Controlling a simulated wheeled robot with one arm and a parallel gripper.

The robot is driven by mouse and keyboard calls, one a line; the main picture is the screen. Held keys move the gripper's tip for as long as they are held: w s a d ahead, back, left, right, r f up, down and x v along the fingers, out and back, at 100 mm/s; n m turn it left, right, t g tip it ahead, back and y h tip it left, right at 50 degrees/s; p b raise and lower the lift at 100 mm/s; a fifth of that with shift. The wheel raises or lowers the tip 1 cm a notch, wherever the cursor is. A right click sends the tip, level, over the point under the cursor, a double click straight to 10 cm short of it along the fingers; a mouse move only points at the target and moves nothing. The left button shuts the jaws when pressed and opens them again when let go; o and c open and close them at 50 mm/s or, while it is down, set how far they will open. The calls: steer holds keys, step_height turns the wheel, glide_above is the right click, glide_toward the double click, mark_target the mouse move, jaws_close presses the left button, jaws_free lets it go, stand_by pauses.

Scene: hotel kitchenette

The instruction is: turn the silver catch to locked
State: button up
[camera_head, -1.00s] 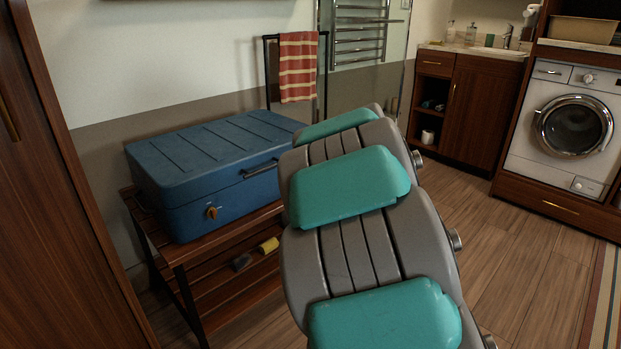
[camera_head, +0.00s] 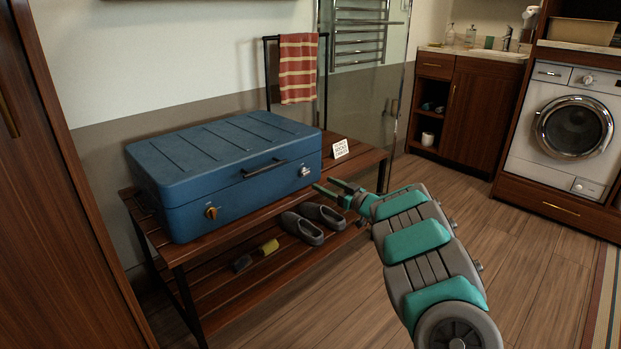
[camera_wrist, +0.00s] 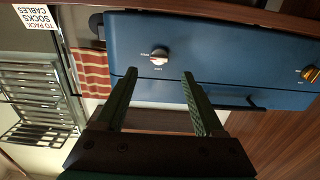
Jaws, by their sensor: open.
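The blue suitcase (camera_head: 225,165) lies shut on a slatted wooden bench. Its silver catch (camera_head: 305,172) is at the right end of the front face; in the wrist view the silver catch (camera_wrist: 159,54) is a round knob with small labels too small to read. A brass catch (camera_head: 211,212) is at the left end, also in the wrist view (camera_wrist: 309,74). My gripper (camera_head: 338,189) is open and empty, in front of the suitcase's right end and apart from it. In the wrist view the gripper's fingers (camera_wrist: 160,80) point toward the front face, with the silver catch just beyond and between them.
The slatted bench (camera_head: 362,167) carries a small sign (camera_head: 340,148); the wrist view reads "to pack socks cables". A striped towel (camera_head: 298,68) hangs behind. The floor in front is clear.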

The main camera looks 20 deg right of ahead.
mark_target(305, 173)
steer(key=shift+x, duration=3.85)
jaws_close()
